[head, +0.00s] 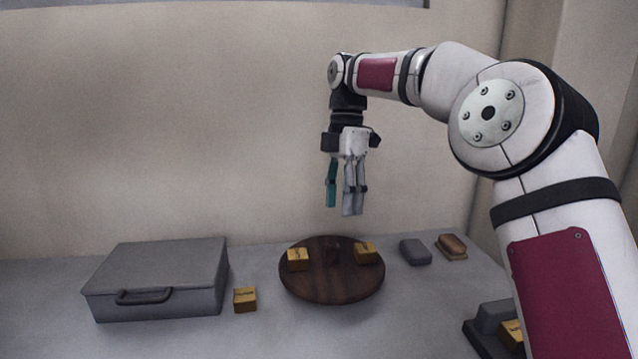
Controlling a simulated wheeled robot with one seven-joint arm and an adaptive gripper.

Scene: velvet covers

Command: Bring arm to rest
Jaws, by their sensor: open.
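My gripper (343,206) hangs from my raised arm with its fingers pointing down. It is open and empty, with one teal finger and grey fingers, and it is apart from everything below. In the picture it is above the round dark wooden board (330,290) on the grey table. A yellow block (298,260) sits at the left of the board and another yellow block (366,253) at its right.
A closed grey case (165,275) with a handle stands on the table (260,332) at left. A yellow block (245,299) is beside it. A grey block (415,252) and a brown-and-yellow item (452,246) lie right. A dark tray (481,340) is partly hidden by my arm.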

